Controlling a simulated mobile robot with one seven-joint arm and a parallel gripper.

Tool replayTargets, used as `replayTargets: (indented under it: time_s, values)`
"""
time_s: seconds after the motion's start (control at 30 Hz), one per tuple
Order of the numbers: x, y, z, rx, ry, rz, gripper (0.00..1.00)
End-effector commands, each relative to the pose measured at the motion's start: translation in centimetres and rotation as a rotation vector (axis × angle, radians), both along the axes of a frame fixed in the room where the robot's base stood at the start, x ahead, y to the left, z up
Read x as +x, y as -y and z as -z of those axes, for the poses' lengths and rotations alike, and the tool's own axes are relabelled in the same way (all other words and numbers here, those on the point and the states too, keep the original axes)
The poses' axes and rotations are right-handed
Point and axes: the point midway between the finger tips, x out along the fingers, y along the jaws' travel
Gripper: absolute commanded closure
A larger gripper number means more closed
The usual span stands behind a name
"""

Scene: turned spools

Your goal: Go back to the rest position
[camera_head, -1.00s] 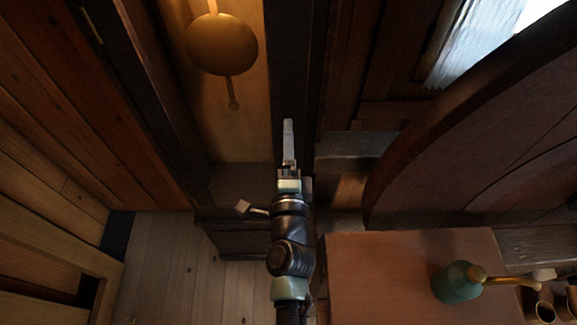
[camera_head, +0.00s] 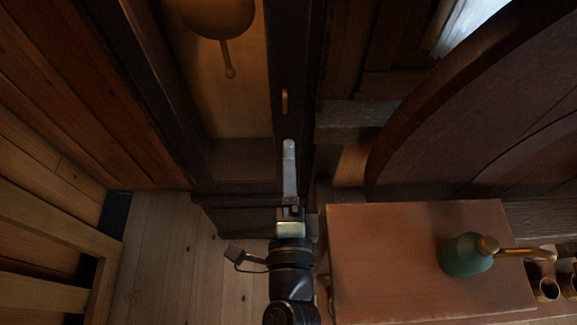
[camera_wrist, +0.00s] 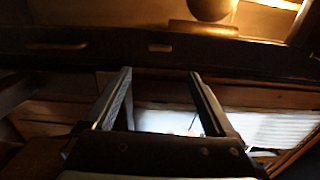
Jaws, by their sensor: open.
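My gripper (camera_head: 289,150) points away from me, toward a dark upright post with a small brass handle (camera_head: 284,102). In the wrist view my gripper (camera_wrist: 160,75) shows two fingers standing apart with nothing between them. A pale bright patch (camera_wrist: 165,122) shows through the gap between the fingers, well behind them. In the head view the fingers overlap in line, so only one shows clearly. My gripper touches nothing that I can see.
A clock case with a brass pendulum (camera_head: 215,15) stands ahead. A wooden railing (camera_head: 60,235) is at left, and bare floor (camera_head: 165,260) lies between.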

Motion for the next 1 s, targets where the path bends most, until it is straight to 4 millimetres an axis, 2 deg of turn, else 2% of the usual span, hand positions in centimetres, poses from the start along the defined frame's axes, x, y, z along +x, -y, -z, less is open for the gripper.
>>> replayTargets:
  time_s: [0.47,0.57,0.67,0.77,0.8,0.87,0.9,0.97,1.0]
  values:
    - [0.0,0.0,0.0,0.0,0.0,0.0,0.1]
    - [1.0,-0.2,-1.8,-0.05,0.035,-0.012,0.1]
    - [3.1,-0.9,-6.3,-0.183,0.12,-0.036,0.1]
    - [5.3,-1.7,-13.1,-0.393,0.242,-0.042,0.1]
    - [5.9,-2.0,-16.1,-0.488,0.293,-0.034,0.1]
    - [6.5,-2.4,-20.4,-0.628,0.365,-0.009,0.1]
    - [6.6,-2.6,-23.3,-0.719,0.409,0.016,0.1]
    - [6.5,-2.8,-27.5,-0.851,0.47,0.066,0.1]
    - [6.2,-2.8,-30.3,-0.937,0.506,0.108,0.1]
